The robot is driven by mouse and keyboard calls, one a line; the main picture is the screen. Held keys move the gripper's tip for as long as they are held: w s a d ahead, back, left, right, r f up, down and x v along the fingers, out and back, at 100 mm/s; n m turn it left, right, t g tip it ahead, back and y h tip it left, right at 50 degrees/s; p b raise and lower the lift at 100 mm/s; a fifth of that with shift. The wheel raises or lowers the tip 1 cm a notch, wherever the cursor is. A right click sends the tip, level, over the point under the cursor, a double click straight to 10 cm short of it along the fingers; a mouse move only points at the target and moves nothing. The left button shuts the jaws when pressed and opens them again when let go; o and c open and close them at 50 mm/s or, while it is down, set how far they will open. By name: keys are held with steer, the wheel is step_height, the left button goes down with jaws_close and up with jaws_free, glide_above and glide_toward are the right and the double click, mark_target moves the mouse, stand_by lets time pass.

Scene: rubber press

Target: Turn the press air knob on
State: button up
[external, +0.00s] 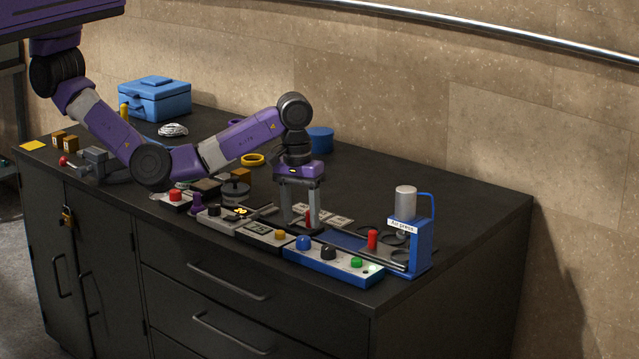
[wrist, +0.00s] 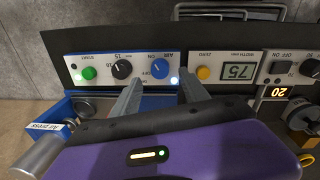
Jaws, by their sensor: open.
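The press air knob is a blue knob (external: 304,242) at the left end of the blue-framed control panel (external: 333,259). In the wrist view the knob (wrist: 160,68) sits under the labels AIR and ON, seen upside down. Its exact turn is too small to read. My gripper (external: 301,226) points down with its fingers apart and empty, just behind the knob. In the wrist view the open fingertips (wrist: 160,80) lie on either side of the knob in the picture. I cannot tell whether they touch it. A small light (wrist: 174,80) glows beside the knob.
A black knob (external: 328,253) and a green START button (external: 356,262) share the panel. The blue air press (external: 420,243) stands to the right. A box with a display (external: 265,233) adjoins on the left. The counter's front edge is close.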

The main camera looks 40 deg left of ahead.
mark_target(302, 238)
steer(key=shift+d+f+p, duration=0.1)
steer(key=shift+f+p, duration=0.2)
steer(key=shift+f, duration=2.15)
